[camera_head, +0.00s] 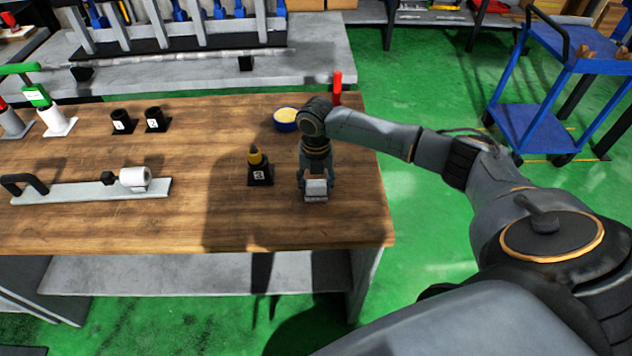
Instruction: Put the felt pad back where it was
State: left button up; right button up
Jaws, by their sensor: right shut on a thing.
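My right gripper (316,184) points down over the front right part of the wooden table (220,225). It is shut on a small pale grey piece (316,190), which I take to be the felt pad. The fingers partly hide this piece, and I cannot tell whether it touches the tabletop. My left gripper is not in view.
Two black holders (122,122) and a grey plate with a white cylinder (134,177) are farther left. The front middle is clear.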

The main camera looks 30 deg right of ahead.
aim_at(316, 182)
jog(key=shift+f, duration=0.1)
jog(key=o, duration=1.1)
notch_tip(316, 182, up, 12)
jog(key=b, duration=0.2)
